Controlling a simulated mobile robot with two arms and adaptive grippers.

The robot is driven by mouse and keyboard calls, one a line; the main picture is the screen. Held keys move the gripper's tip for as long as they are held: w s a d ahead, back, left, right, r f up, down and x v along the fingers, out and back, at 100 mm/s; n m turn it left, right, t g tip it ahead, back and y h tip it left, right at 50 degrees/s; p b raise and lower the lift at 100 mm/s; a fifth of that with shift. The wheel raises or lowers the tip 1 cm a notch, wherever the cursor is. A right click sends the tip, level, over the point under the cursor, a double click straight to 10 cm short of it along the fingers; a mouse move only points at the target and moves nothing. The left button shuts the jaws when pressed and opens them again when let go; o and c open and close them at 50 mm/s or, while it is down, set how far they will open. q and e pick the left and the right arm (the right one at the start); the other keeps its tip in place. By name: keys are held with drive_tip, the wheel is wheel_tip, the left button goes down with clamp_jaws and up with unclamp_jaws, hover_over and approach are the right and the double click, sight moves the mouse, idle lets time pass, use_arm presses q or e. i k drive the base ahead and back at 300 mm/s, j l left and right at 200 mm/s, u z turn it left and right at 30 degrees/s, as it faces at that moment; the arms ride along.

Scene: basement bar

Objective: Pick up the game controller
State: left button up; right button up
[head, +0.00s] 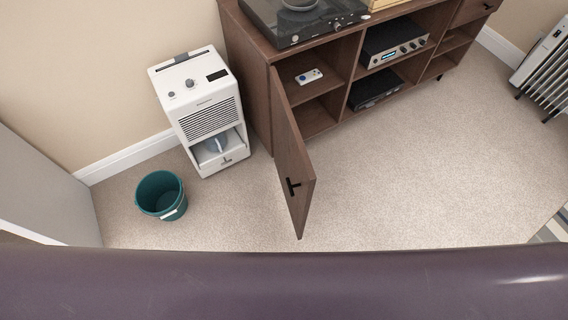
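A small white game controller (308,76) with blue and dark marks lies on the upper shelf of the left compartment of the brown wooden cabinet (262,85). The compartment's door (293,165) stands open and swings out toward me, with a black handle near its free end. Nothing touches the controller. Neither of my grippers is in the head view, so I cannot see where they are or whether they are open.
A white dehumidifier (205,105) stands left of the cabinet, with a teal bucket (161,194) in front. A turntable (300,18) sits on top. The carpet (420,160) right of the door is clear. A radiator (547,65) stands far right.

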sight(302, 79)
drive_tip(key=u, duration=0.25)
drive_tip(key=l+u, duration=0.35)
drive_tip(key=i+l+u, duration=0.1)
drive_tip(key=l+u, duration=0.6)
drive_tip(key=k+l, duration=0.05)
drive_tip(key=l, duration=0.05)
